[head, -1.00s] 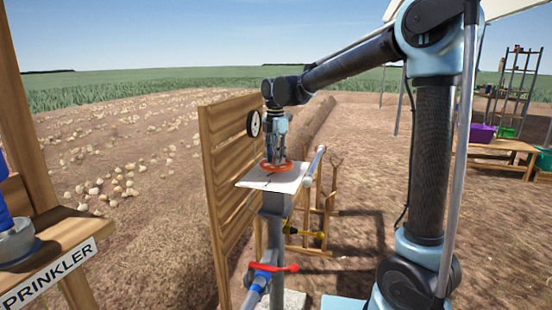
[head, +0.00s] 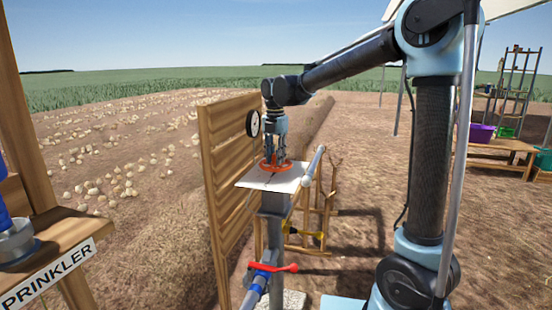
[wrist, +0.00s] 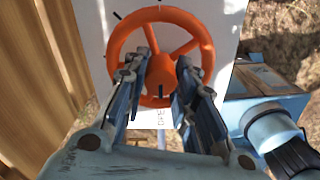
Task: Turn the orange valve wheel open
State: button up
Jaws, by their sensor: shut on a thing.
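The orange valve wheel (head: 273,168) lies flat above a white plate (head: 258,182) on top of a grey post. In the wrist view the wheel (wrist: 125,42) shows its rim and spokes, with black marks on the white plate (wrist: 228,25) around it. My gripper (head: 274,160) points straight down onto the wheel from above. In the wrist view its two fingers (wrist: 163,62) reach over the near rim, one on each side of the wheel's middle, and are shut on the wheel. The hub and the exact contact are partly hidden by the fingers.
A wooden slat panel (head: 230,180) with a round gauge (head: 253,123) stands close left of the wheel. A red-handled valve (head: 272,267) sits on the pipe below. A wooden frame with a yellow valve (head: 305,233) stands behind. A sprinkler bench (head: 45,250) is at left.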

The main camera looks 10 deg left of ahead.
jog(key=shift+w, duration=0.1)
jog(key=o, duration=1.1)
jog(key=shift+c, duration=0.2)
jog(key=shift+r, duration=0.1)
notch_tip(320, 180, up, 12)
